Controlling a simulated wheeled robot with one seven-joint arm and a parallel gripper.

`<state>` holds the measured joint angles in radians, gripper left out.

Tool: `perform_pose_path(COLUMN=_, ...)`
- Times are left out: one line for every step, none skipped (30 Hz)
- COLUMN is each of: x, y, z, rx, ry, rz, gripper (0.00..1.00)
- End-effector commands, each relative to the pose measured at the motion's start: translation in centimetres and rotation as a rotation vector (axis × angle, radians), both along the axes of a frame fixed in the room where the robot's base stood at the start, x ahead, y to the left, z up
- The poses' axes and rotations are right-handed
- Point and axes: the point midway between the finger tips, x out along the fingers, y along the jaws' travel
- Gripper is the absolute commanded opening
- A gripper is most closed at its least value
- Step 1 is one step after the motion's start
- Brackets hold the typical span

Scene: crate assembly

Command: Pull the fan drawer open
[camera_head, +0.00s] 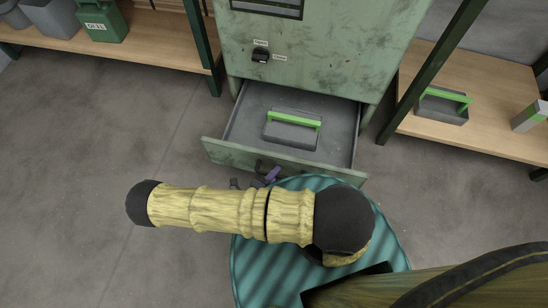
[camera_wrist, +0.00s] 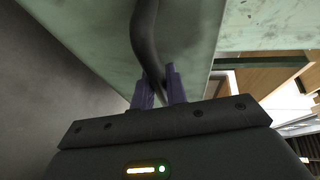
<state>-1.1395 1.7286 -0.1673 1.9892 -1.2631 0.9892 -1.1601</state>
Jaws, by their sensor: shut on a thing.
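The fan drawer (camera_head: 230,155) is a green-fronted drawer pulled out of the worn green cabinet (camera_head: 330,50). Its grey inside shows, with a grey block with a green handle (camera_head: 292,128) lying in it. My gripper (camera_head: 262,180) is at the drawer's front. In the wrist view, the purple fingers of my gripper (camera_wrist: 158,88) are shut on the dark curved drawer handle (camera_wrist: 145,35). The drawer front (camera_wrist: 185,50) shows behind the handle. My arm hides part of the floor before the drawer.
A black knob (camera_head: 261,55) with small labels is on the cabinet above the drawer. A wooden shelf (camera_head: 470,110) on the right holds a grey-green item (camera_head: 443,108). A wooden shelf (camera_head: 150,52) on the left holds a green container (camera_head: 100,22). The floor at left is clear.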

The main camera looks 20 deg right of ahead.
Motion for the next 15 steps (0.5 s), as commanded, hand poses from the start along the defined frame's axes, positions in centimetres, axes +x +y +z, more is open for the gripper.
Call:
perform_pose_path(x=-0.7, y=0.4, z=0.0, rx=0.003, ry=0.003, rz=0.0, gripper=0.0)
perform_pose_path(x=-1.1, y=0.6, z=0.0, rx=0.003, ry=0.003, rz=-0.002, gripper=0.0)
perform_pose_path(x=-1.5, y=0.8, z=0.0, rx=0.003, ry=0.003, rz=-0.003, gripper=0.0)
perform_pose_path(x=-1.7, y=1.0, z=-0.1, rx=0.002, ry=0.003, rz=-0.003, gripper=0.0)
perform_pose_path(x=-1.9, y=1.1, z=0.0, rx=0.002, ry=0.003, rz=-0.003, gripper=0.0)
perform_pose_path(x=-2.2, y=1.2, z=0.0, rx=0.002, ry=0.002, rz=-0.003, gripper=0.0)
perform_pose_path(x=-2.3, y=1.3, z=-0.1, rx=0.001, ry=0.002, rz=-0.004, gripper=0.0)
perform_pose_path(x=-2.4, y=1.4, z=-0.1, rx=0.001, ry=0.002, rz=-0.004, gripper=0.0)
perform_pose_path(x=-2.5, y=1.5, z=-0.1, rx=0.001, ry=0.002, rz=-0.004, gripper=0.0)
perform_pose_path(x=-2.6, y=1.5, z=-0.1, rx=0.001, ry=0.002, rz=-0.004, gripper=0.0)
perform_pose_path(x=-2.6, y=1.5, z=-0.1, rx=0.002, ry=0.002, rz=-0.004, gripper=0.0)
perform_pose_path(x=-2.7, y=1.6, z=-0.1, rx=0.002, ry=0.002, rz=-0.003, gripper=0.0)
perform_pose_path(x=-2.7, y=1.6, z=-0.1, rx=0.002, ry=0.002, rz=-0.003, gripper=0.0)
perform_pose_path(x=-2.7, y=1.6, z=-0.1, rx=0.002, ry=0.002, rz=-0.003, gripper=0.0)
perform_pose_path(x=-2.7, y=1.6, z=-0.1, rx=0.002, ry=0.002, rz=-0.003, gripper=0.0)
